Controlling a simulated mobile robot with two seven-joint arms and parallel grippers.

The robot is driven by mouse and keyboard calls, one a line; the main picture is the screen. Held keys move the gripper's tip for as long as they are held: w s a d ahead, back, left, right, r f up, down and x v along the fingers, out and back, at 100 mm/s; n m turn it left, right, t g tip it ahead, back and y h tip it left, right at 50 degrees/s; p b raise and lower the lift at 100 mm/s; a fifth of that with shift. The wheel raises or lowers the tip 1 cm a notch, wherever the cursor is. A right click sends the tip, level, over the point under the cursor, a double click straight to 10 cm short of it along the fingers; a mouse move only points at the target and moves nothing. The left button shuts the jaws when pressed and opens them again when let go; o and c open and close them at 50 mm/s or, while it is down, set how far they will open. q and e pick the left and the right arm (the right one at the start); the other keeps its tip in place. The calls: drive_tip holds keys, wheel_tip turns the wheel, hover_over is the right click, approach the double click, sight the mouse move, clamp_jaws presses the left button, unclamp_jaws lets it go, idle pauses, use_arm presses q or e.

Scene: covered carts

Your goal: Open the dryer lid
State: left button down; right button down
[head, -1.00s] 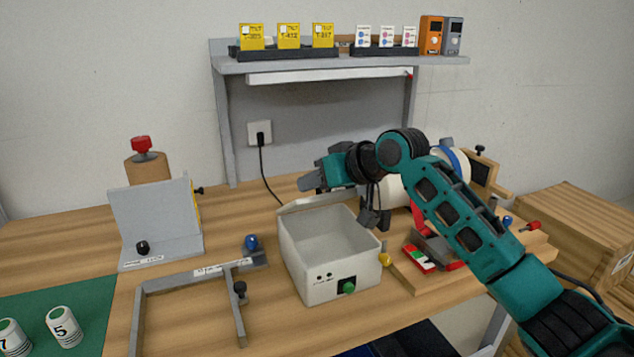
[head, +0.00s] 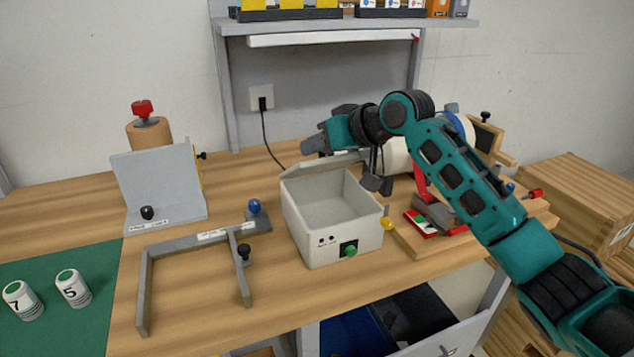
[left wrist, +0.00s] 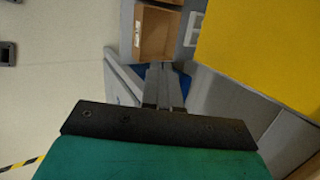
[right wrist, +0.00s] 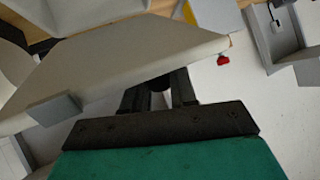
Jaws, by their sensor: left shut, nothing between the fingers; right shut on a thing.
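The dryer (head: 330,245) is a white open-topped box on the workbench, with a green button on its front. Its lid (head: 322,165) stands raised at the box's back edge, and the empty interior shows. My right gripper (head: 312,147) is at the lid's upper side, shut on part of it. In the right wrist view the lid (right wrist: 120,65) is a broad pale panel and my fingers (right wrist: 160,90) close at its edge; the exact grip point is hidden. My left gripper (left wrist: 163,88) is shut and empty, seen only in the left wrist view.
A grey frame (head: 145,290) and a blue-knobbed part (head: 255,207) lie left of the dryer. A wooden board (head: 420,245) with a red-handled device is at right. A grey shelf (head: 350,27) stands behind. An open drawer (head: 440,340) is below the bench front.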

drive_tip(key=shift+r, duration=0.1)
use_arm(q)
drive_tip(key=w+d+r+m+t+h, duration=0.2)
drive_tip(key=w+d+r+m+h, duration=0.3)
drive_tip(key=d+r, duration=0.85)
drive_tip(key=w+d+r+m+t+h, duration=0.1)
drive_tip(key=d+r+m+t+h, duration=0.2)
drive_tip(key=d+r+m, duration=1)
drive_tip(key=t+y, duration=0.8)
drive_tip(key=y, duration=0.2)
approach(308, 168)
wheel_tip(308, 168, down, 3)
drive_tip(key=w, duration=0.2)
drive_tip(key=w+r, duration=0.1)
drive_tip(key=w+a+r, duration=0.1)
drive_tip(key=shift+w+a+r, duration=0.25)
drive_tip(key=shift+w+r, duration=0.15)
drive_tip(key=shift+w+a+r, duration=0.1)
drive_tip(key=shift+w+r, duration=0.15)
drive_tip(key=shift+r, duration=0.15)
